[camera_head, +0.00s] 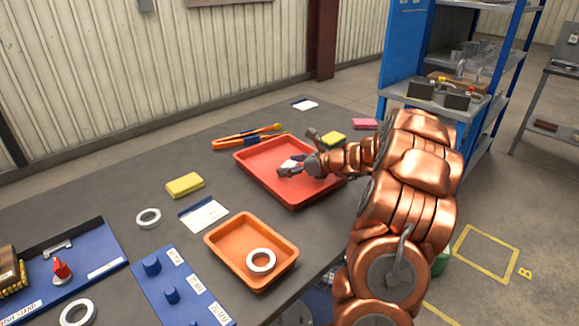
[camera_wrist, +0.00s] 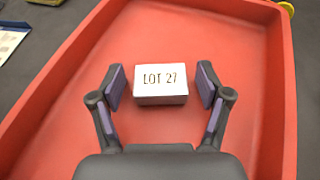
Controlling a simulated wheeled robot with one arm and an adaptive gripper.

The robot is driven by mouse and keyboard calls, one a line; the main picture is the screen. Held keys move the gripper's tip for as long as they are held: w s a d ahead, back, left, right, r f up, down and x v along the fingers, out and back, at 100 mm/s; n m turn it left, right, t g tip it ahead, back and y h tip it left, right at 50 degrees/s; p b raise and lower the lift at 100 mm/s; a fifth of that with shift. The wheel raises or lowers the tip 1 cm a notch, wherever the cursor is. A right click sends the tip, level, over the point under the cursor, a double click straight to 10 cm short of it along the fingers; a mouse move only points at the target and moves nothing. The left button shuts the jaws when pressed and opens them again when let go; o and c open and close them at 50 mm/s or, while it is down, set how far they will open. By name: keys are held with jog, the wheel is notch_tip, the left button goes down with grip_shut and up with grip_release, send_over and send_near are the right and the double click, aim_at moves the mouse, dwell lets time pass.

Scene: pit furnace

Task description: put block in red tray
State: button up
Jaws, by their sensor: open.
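The block (camera_wrist: 161,85) is white, with "LOT 27" printed on it. In the wrist view it lies on the floor of the red tray (camera_wrist: 276,110), between my spread fingers, with gaps on both sides. My gripper (camera_wrist: 161,85) is open and not touching it. In the head view the red tray (camera_head: 262,173) sits near the right edge of the table, and my gripper (camera_head: 296,169) is over its inside. A small white part of the block (camera_head: 288,164) shows there beside the fingers; the rest is hidden.
An orange tray (camera_head: 222,244) holding a white ring (camera_head: 261,261) stands in front of the red tray. A yellow sponge (camera_head: 185,185), a white card (camera_head: 203,215), orange tongs (camera_head: 236,139) and a blue peg board (camera_head: 190,290) lie around. A blue shelf (camera_head: 399,50) stands at the right.

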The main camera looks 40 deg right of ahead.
jog(key=v, duration=1.2)
dwell(0.5)
